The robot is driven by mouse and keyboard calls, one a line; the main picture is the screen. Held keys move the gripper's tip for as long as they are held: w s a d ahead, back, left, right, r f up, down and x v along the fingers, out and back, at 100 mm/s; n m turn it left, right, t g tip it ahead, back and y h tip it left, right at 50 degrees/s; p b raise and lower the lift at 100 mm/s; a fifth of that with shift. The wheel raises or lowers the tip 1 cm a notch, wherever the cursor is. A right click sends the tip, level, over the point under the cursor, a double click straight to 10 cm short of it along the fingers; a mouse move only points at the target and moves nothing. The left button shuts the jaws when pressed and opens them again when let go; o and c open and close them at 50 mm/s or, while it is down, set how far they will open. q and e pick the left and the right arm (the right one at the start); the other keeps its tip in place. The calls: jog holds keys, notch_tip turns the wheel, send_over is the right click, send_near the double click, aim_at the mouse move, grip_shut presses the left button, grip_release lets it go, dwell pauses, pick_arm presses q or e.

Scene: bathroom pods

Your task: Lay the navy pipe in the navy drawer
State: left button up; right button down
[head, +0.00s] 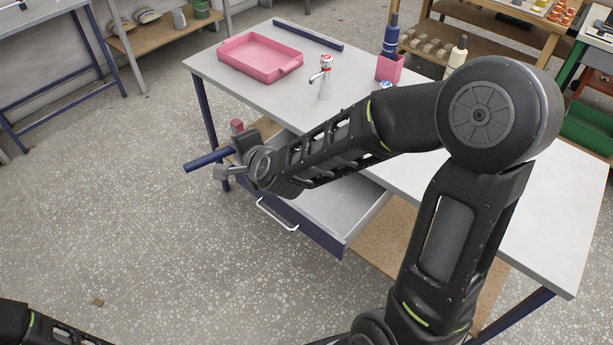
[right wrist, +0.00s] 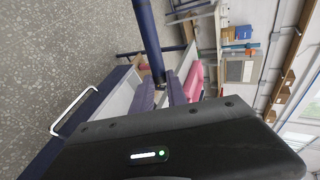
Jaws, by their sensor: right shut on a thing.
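The navy pipe (head: 207,160) is held in the air left of the table, above and beside the navy drawer (head: 318,237). My right gripper (head: 234,162) is shut on the pipe, whose free end points left. In the right wrist view the pipe (right wrist: 148,40) rises from between my fingers (right wrist: 163,90). The drawer is pulled out from under the table, with a navy front, a pale handle and a grey inside. My right forearm hides part of the drawer, and the visible inside is empty. Only part of my left arm shows at the lower left; its gripper is out of view.
A wooden lower shelf (head: 388,240) lies under the table.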

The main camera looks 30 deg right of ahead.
pick_arm(q)
jog(key=shift+s+d, duration=0.1)
jog(key=shift+d, duration=0.05)
pick_arm(e)
jog(key=shift+s+d, duration=0.15)
pick_arm(q)
jog(key=shift+o, duration=0.8)
jog(key=shift+f, duration=0.25)
notch_tip(320, 180, down, 13)
jog(key=b, duration=1.3)
jog(key=shift+w+r+b, duration=0.2)
jog(key=shift+w+b, duration=0.2)
jog(key=shift+w, duration=0.05)
pick_arm(e)
jog(key=s+d+f+m+h, duration=0.1)
jog(key=d+f, duration=0.3)
jog(key=d, duration=0.7)
jog(key=s+d+f+m+h, duration=0.2)
jog(key=d+f, duration=0.1)
jog(key=d, duration=0.9)
jog(key=shift+s+d+f+g+h, duration=0.2)
jog(key=shift+s+f+g+h, duration=0.1)
jog(key=shift+s+f, duration=0.1)
pick_arm(q)
jog(key=shift+d, duration=0.1)
